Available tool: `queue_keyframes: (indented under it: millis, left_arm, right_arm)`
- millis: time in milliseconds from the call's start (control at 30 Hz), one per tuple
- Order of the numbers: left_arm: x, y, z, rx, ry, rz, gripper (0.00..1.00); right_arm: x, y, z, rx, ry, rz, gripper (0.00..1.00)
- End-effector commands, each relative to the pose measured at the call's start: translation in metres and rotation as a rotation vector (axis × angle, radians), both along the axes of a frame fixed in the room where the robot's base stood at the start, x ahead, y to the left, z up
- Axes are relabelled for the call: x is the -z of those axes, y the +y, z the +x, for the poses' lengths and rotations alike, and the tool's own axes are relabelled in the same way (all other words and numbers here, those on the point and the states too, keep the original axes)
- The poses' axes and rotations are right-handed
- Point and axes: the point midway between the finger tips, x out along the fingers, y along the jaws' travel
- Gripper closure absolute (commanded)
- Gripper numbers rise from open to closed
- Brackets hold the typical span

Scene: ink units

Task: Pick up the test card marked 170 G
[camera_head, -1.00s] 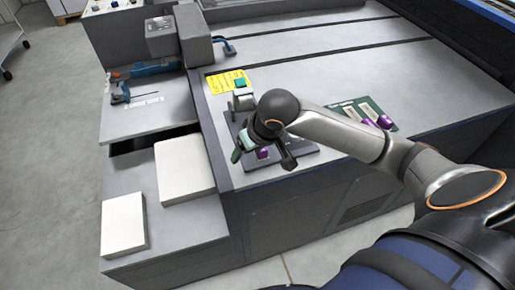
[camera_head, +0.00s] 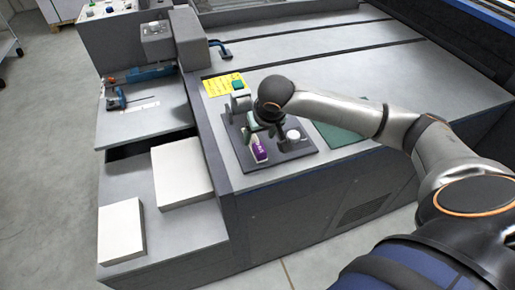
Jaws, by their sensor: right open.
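A small purple-and-white piece (camera_head: 258,149) stands on the dark tray (camera_head: 297,154) on the machine's front deck. It may be a test card; no 170 G marking can be read. My right gripper (camera_head: 265,131) is open just above and behind this piece, pointing down, with its fingers partly hidden by my wrist. I cannot tell whether it touches the piece. My left gripper is out of view.
A white round part (camera_head: 293,137) stands on the tray close to my right gripper. White paper stacks (camera_head: 182,172) lie on the lower shelf at left. The deck farther back is clear.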

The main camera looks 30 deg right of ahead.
Motion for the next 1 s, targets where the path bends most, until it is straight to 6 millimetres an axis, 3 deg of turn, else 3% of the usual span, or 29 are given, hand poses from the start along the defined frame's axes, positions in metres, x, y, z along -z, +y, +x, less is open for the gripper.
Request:
queue_keyframes:
  millis: [233, 567, 1000]
  left_arm:
    - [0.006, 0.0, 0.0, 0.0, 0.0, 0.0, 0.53]
    - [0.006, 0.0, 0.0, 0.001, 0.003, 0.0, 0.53]
    - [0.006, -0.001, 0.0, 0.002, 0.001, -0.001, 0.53]
  right_arm:
    - [0.037, 0.0, 0.009, 0.0, 0.003, 0.001, 0.28]
    - [0.044, -0.001, 0.013, -0.001, 0.0, 0.0, 0.28]
    - [0.044, -0.001, 0.012, -0.001, 0.0, 0.0, 0.76]
